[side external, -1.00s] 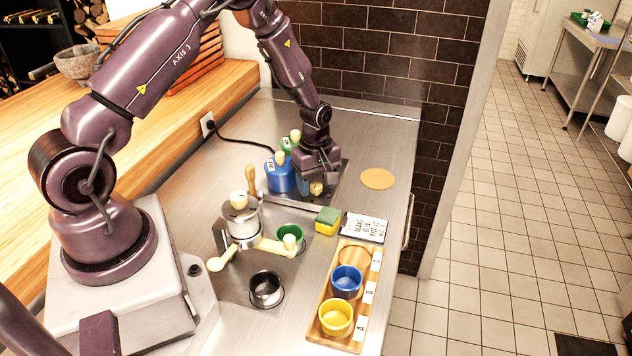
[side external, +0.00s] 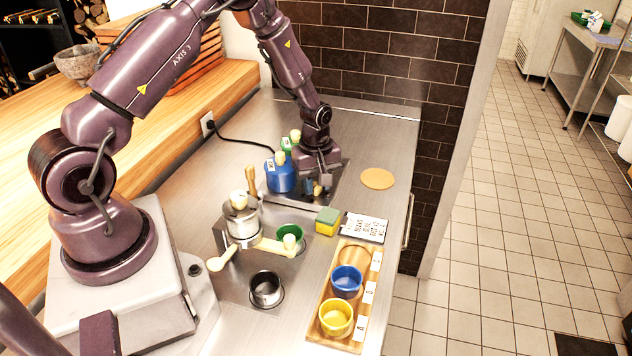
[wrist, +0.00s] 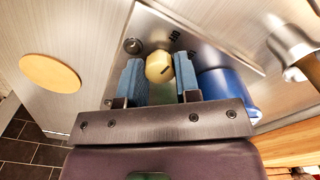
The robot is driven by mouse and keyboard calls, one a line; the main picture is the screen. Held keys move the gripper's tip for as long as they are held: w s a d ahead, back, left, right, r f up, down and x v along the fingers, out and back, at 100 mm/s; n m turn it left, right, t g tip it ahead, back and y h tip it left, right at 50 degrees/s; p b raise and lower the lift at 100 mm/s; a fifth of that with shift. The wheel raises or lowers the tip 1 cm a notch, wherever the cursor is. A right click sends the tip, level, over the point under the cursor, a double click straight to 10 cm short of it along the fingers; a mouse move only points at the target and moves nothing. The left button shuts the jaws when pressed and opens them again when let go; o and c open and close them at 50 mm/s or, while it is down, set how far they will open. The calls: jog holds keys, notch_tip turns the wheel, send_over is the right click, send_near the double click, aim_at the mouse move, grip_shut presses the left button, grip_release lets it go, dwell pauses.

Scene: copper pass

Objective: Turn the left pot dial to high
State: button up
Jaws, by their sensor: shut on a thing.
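A cream dial (wrist: 159,66) with a dark mark sits on a metal plate (side external: 330,190) near the blue pot. My gripper (side external: 316,187) points down over it, with its blue fingers shut on the dial's two sides; the wrist view shows the gripper (wrist: 159,75) from above. The blue pot (side external: 279,176) stands just left of my gripper in the side view, and on the right in the wrist view (wrist: 228,88).
A sponge (side external: 327,221), a label card (side external: 363,227) and a wooden tray (side external: 350,255) lie to the right.

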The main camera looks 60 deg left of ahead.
jog(key=m, duration=1.1)
jog(key=shift+r, duration=0.1)
jog(key=m, duration=1.1)
jog(key=shift+m, duration=0.3)
jog(key=o, duration=0.9)
